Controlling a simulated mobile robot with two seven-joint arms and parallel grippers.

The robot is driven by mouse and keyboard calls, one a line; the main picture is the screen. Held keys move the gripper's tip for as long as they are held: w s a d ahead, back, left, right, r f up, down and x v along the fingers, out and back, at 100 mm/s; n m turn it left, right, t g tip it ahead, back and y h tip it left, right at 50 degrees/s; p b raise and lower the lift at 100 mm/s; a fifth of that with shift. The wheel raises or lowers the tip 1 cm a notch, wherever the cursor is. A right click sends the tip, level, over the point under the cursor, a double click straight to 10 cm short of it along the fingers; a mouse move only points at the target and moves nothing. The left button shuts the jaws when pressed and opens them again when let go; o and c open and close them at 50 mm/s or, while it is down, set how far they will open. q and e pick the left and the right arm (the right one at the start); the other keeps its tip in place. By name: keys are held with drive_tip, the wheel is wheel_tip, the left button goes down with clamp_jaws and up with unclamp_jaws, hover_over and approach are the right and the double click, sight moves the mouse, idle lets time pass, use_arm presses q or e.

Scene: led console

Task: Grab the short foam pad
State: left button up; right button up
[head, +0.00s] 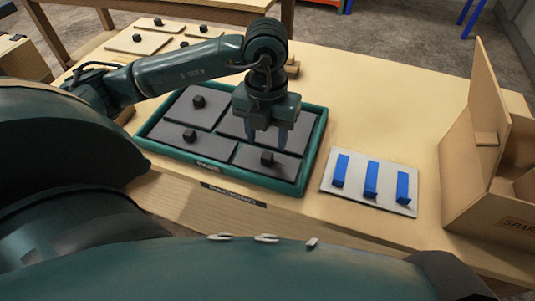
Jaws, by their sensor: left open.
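A green tray (316,148) labelled PADS holds several dark grey foam pads with black knobs. One pad lies at the back left (181,112), one at the front left (205,147), one at the front right (285,168) and one at the back right (232,124). I cannot tell for sure which is the short one. My left gripper (267,138) points down over the back right pad, its fingers open. That pad's knob does not show, hidden by the gripper. Whether the fingertips touch the pad is unclear. My right gripper is not in view.
A light board (353,190) with blue strips lies right of the tray. An open wooden box (489,120) stands at the right edge. Pale panels with black knobs (137,38) lie behind my left arm. Bare tabletop (400,110) is free behind the board.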

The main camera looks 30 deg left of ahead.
use_arm(q)
drive_tip(key=f, duration=0.5)
drive_tip(key=shift+w+a+f, duration=0.15)
drive_tip(key=shift+w+f, duration=0.15)
drive_tip(key=shift+c, duration=0.2)
clamp_jaws()
